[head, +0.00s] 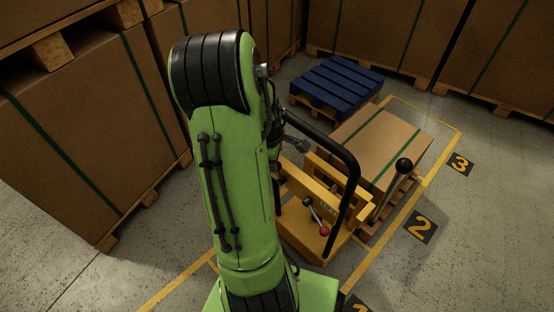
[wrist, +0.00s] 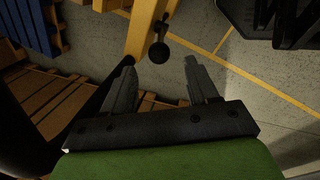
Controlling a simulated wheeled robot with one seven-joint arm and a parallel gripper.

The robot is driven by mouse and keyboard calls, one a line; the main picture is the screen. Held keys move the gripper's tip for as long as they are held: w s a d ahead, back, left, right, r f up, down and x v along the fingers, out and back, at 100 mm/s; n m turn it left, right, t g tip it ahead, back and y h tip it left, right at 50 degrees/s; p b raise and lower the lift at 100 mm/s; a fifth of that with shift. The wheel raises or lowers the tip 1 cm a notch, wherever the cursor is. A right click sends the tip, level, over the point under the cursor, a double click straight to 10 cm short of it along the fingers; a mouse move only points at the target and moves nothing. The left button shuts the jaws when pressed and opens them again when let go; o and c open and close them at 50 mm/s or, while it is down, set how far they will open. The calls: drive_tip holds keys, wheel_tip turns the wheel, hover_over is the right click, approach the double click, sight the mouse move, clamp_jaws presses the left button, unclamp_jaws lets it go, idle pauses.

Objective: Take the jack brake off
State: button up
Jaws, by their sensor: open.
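The yellow jack (head: 300,215) stands on the floor right of my green arm, with a black looped handle. On its body are a short lever with a red knob (head: 324,231) and one with a dark knob (head: 308,201). A taller lever with a black ball knob (head: 403,164) stands at its right. I cannot tell which lever is the brake. In the wrist view my gripper (wrist: 161,72) is open and empty. A black ball knob (wrist: 158,53) appears just beyond the fingertips, before a yellow bar (wrist: 143,32); contact does not show. My arm mostly hides the gripper in the head view.
A strapped carton (head: 385,140) sits on a pallet beside the jack. A blue pallet (head: 337,86) lies behind. Tall cartons (head: 85,125) stand at the left. Yellow floor lines and a numbered mark (head: 420,227) lie at the right, where the floor is clear.

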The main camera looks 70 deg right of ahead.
drive_tip(key=p+v, duration=0.2)
drive_tip(key=v, duration=0.5)
drive_tip(key=shift+r, duration=0.25)
